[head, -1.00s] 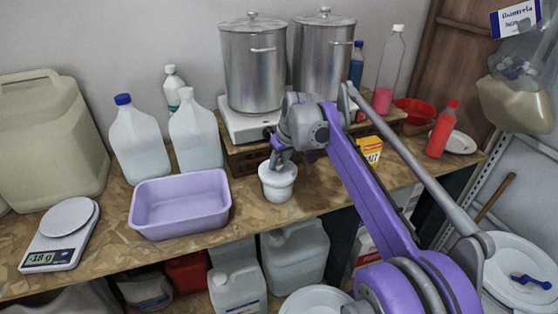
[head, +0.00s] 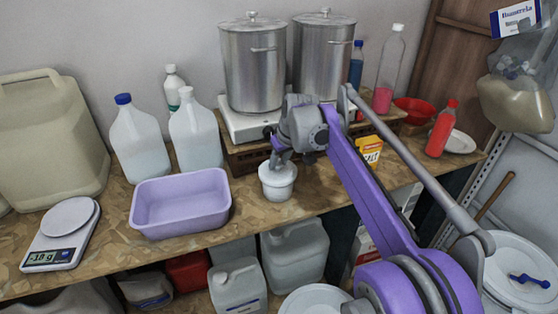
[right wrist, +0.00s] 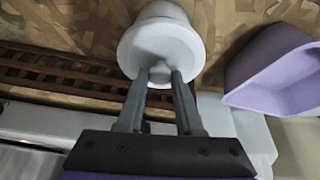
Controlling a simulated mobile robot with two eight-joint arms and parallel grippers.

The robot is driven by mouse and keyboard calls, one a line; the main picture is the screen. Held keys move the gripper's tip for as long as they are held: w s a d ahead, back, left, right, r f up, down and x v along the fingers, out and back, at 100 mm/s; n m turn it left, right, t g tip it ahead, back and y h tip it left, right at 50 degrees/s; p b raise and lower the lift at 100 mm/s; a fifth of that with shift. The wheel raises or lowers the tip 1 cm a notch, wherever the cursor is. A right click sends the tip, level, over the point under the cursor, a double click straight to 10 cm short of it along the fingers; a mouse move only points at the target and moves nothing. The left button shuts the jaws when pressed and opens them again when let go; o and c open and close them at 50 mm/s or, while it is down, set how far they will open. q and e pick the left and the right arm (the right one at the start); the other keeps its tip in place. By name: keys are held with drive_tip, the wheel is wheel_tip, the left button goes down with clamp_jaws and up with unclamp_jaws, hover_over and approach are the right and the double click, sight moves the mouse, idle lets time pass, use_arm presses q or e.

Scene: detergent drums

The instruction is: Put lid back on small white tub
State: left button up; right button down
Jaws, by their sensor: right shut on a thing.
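The small white tub (head: 277,188) stands upright on the bench, right of the purple basin. My right gripper (head: 280,158) is directly above it, pointing down. In the right wrist view my right gripper (right wrist: 160,76) is shut on the small knob of the white lid (right wrist: 165,45). The lid lies across the mouth of the tub (right wrist: 165,10). I cannot tell whether it is fully seated or a little above the rim. My left gripper is in neither view.
The purple basin (head: 180,202) is just left of the tub. A wooden rack (head: 245,160) with a hotplate and steel pots (head: 253,70) stands close behind. A yellow salt box (head: 370,153) is to the right. Bare bench lies around the tub's front.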

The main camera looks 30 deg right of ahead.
idle(0.3)
drive_tip(key=shift+c, duration=2.4)
unclamp_jaws()
drive_tip(key=shift+o, duration=0.2)
drive_tip(key=o, duration=0.4)
drive_tip(key=shift+o, duration=0.2)
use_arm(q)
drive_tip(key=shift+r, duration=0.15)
use_arm(e)
drive_tip(key=shift+r, duration=0.15)
drive_tip(key=shift+r+p, duration=2.15)
drive_tip(key=shift+r, duration=1.25)
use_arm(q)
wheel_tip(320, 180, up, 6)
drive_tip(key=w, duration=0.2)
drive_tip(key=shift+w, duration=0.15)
use_arm(e)
drive_tip(key=shift+c, duration=0.2)
